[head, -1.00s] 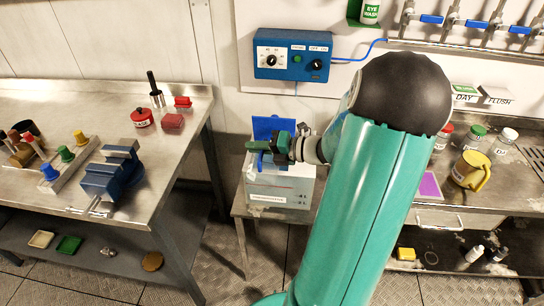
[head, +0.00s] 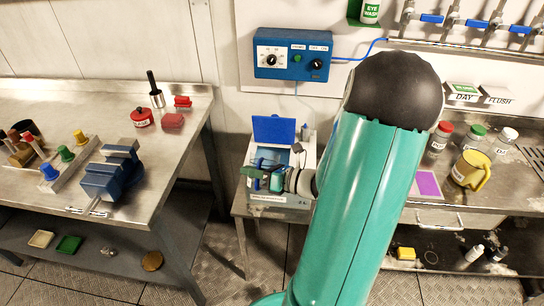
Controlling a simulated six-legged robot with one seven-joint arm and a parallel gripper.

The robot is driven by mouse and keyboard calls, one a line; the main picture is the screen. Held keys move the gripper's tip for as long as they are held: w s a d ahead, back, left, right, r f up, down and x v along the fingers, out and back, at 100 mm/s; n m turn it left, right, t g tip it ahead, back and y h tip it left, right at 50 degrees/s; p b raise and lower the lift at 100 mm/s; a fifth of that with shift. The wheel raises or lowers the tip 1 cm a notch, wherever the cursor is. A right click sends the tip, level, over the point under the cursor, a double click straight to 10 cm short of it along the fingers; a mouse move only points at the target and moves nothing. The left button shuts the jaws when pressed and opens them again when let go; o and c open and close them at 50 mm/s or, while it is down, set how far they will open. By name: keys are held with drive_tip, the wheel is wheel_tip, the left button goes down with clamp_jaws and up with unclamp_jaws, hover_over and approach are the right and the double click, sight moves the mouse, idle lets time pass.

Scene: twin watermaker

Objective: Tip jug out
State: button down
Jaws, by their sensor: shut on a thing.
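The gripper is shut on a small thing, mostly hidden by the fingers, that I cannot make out. My gripper overlaps the instrument's front edge in the picture. I cannot tell whether they touch.
A steel bench (head: 60,100) at left holds a blue vise (head: 112,172). A blue control box (head: 292,54) hangs on the wall.

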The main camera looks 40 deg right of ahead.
drive_tip(key=s+a+f+n, duration=0.1)
drive_tip(key=a+f+n, duration=0.1)
drive_tip(key=f, duration=0.4)
drive_tip(key=s+a+f+n+t, duration=0.1)
drive_tip(key=s+a+f+n, duration=0.1)
drive_tip(key=f+n, duration=0.2)
drive_tip(key=shift+a+f, duration=0.35)
drive_tip(key=shift+f, duration=0.7)
drive_tip(key=shift+w, duration=0.1)
